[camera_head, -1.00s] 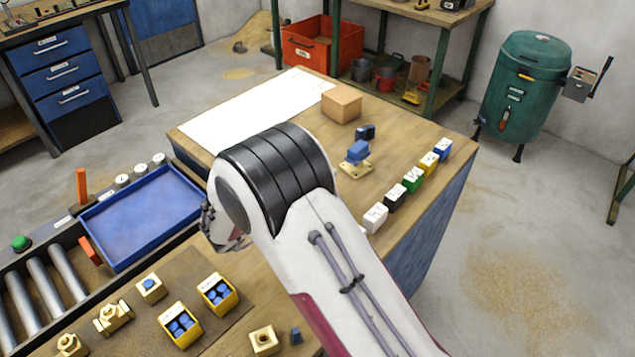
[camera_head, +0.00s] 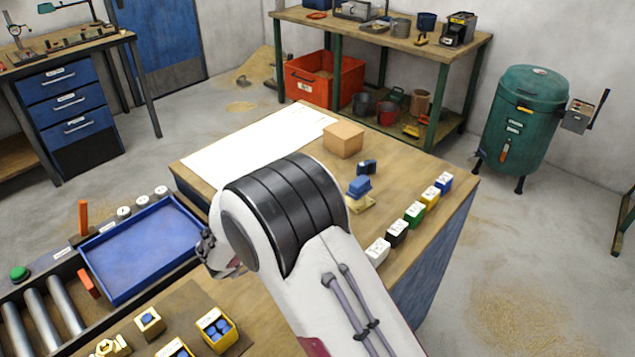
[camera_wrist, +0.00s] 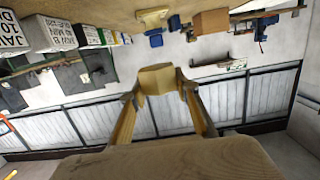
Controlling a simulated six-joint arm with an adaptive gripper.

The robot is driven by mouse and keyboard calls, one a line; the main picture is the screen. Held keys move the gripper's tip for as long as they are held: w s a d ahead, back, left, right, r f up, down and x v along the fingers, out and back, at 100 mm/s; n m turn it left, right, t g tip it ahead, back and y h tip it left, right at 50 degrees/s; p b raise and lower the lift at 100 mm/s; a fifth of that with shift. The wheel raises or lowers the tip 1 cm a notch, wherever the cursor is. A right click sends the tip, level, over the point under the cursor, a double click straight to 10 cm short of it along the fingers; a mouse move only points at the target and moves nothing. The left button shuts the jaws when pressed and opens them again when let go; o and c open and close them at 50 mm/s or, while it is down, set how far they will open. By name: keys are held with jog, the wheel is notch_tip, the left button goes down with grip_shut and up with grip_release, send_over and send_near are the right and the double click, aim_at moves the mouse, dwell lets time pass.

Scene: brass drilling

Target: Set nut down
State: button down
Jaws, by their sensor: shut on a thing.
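A brass-coloured hex nut (camera_wrist: 157,79) is held between the two fingers of my gripper (camera_wrist: 157,88) in the wrist view. The gripper is shut on it, and the nut looks clear of any surface. The wooden bench top (camera_wrist: 110,12) shows along the top of the wrist view, with the nut apart from it in the picture. In the head view my own arm covers the middle of the bench, and the nut and fingertips are hidden there.
A blue tray (camera_head: 145,250) lies at left. Yellow boxes with blue parts (camera_head: 217,328) stand at the front. A row of small labelled blocks (camera_head: 414,214) lines the right edge. A blue-topped brass part (camera_head: 360,190) and cardboard box (camera_head: 343,140) stand farther back. White paper (camera_head: 250,145) covers the far left.

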jog(key=shift+w+a+r+n+t, duration=0.3)
jog(key=shift+w+a+t, duration=0.1)
jog(key=shift+w+a, duration=0.15)
jog(key=w+a+n+t+y, duration=0.2)
jog(key=a+n+t+y, duration=0.1)
jog(key=y, duration=0.1)
jog(key=s+d+r+n+y, duration=0.1)
jog(key=d+n+y, duration=0.1)
jog(key=d, duration=0.6)
jog(key=s+d+r+n+t+y, duration=0.1)
jog(key=s+d+n+y, duration=0.1)
jog(key=d+y, duration=0.3)
jog(key=d+n, duration=0.1)
jog(key=d, duration=0.3)
jog(key=shift+d, duration=0.3)
dwell(0.3)
jog(key=shift+s+a, duration=0.1)
dwell(1.2)
